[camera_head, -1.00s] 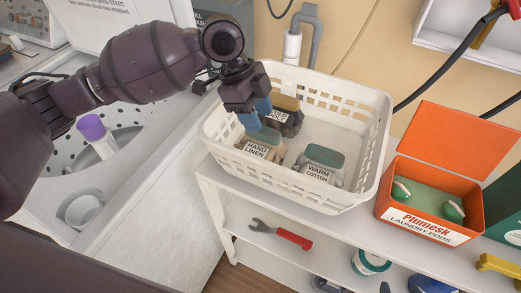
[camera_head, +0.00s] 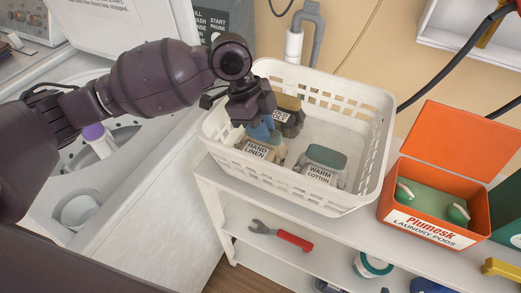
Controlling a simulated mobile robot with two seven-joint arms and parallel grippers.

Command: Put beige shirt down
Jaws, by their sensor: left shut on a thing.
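The beige shirt (camera_head: 258,150) is a folded bundle with a white "HAND LINEN" label, inside the left part of the white basket (camera_head: 280,182). My left gripper (camera_head: 264,131) reaches down into the basket from above, with blue fingers shut on the top of this bundle. The fingers and wrist hide part of it, and I cannot tell whether it rests fully on the basket floor. My right gripper is not in view.
A dark brown bundle (camera_head: 290,116) lies just behind, and a grey-green "WARM COTTON" bundle (camera_head: 325,163) to the right. The basket stands on a white shelf (camera_head: 345,222). An orange laundry pod box (camera_head: 434,217) stands right of it. The basket's back right is clear.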

